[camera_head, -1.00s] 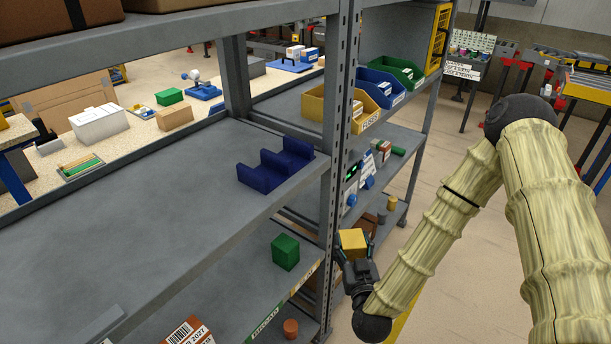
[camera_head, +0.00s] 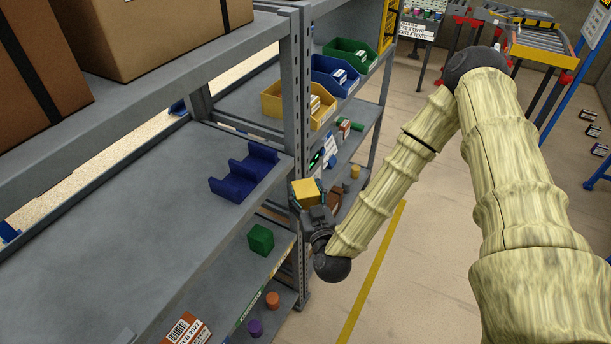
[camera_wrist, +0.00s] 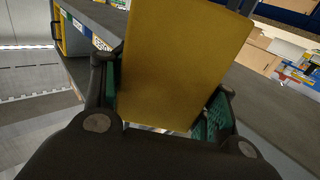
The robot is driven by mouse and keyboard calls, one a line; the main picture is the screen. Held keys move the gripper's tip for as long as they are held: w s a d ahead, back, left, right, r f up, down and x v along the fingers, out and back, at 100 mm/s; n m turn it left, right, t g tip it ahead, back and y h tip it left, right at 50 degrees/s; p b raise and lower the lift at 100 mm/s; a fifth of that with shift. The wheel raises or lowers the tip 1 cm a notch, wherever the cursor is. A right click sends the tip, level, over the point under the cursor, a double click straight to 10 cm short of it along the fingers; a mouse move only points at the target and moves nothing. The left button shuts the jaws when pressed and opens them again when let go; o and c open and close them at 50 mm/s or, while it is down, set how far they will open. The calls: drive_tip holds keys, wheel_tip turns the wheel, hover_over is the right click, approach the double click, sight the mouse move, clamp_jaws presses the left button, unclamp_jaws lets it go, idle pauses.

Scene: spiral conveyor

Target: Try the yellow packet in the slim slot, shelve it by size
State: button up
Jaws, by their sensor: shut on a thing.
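My gripper (camera_head: 312,212) is shut on the yellow packet (camera_head: 306,192), a block-like box held in front of the shelf upright in the head view. In the wrist view the yellow packet (camera_wrist: 185,62) fills the middle between the green finger pads. A dark blue slotted holder (camera_head: 243,172) stands on the upper grey shelf (camera_head: 130,215), left of my gripper and apart from it. Its slots face up; their exact widths are hard to tell. A green block (camera_head: 261,239) sits on the lower shelf with printed edge labels (camera_head: 250,303).
A grey shelf upright (camera_head: 297,110) stands close to the packet. Yellow (camera_head: 270,98), blue (camera_head: 325,78) and green (camera_head: 345,52) bins sit on the shelf behind. Orange (camera_head: 272,299) and purple (camera_head: 255,327) cylinders stand lower down.

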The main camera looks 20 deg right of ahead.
drive_tip(key=shift+r+p, duration=0.45)
drive_tip(key=shift+r, duration=0.7)
